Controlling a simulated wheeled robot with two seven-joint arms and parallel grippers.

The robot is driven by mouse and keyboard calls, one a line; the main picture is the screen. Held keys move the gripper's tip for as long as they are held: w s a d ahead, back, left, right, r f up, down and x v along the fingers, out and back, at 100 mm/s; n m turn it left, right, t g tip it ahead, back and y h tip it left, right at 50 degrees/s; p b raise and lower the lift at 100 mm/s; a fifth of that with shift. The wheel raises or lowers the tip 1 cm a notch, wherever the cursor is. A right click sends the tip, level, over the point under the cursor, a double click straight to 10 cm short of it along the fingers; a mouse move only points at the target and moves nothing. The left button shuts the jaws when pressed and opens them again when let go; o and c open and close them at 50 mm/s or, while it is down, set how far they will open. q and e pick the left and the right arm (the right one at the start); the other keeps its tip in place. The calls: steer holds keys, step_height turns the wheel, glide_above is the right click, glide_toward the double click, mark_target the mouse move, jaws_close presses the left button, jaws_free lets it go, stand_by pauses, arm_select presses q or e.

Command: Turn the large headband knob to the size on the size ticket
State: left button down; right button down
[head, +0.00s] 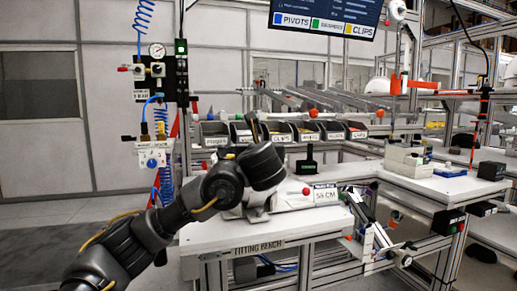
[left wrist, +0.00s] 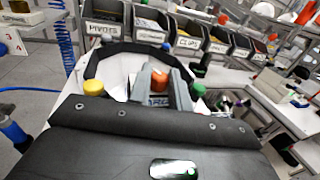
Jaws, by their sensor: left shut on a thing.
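My left gripper (head: 262,170) reaches in from the left over the fitting bench (head: 225,234). It is shut, and its black body hides the fingertips and the large headband knob they are on. In the left wrist view a black curved headband (left wrist: 110,57) lies just beyond the gripper body. Yellow (left wrist: 93,88), orange (left wrist: 160,80) and green (left wrist: 197,90) knobs show around it. The size ticket (head: 326,195) stands on the bench to the right of the gripper and reads in CM; its second digit is unclear. My right gripper is not in view.
Labelled parts bins (head: 281,133) line the back of the bench. A red-topped piece (head: 306,191) is beside the ticket. A black-handled tool (head: 306,165) stands behind it. A side bench (head: 440,187) with boxes is at the right.

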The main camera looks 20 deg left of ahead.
arm_select(q)
steer(key=c, duration=1.3)
jaws_free()
steer(key=shift+s, duration=0.1)
steer(key=v, duration=1)
steer(key=shift+s+d, duration=0.15)
steer(key=shift+s, duration=0.15)
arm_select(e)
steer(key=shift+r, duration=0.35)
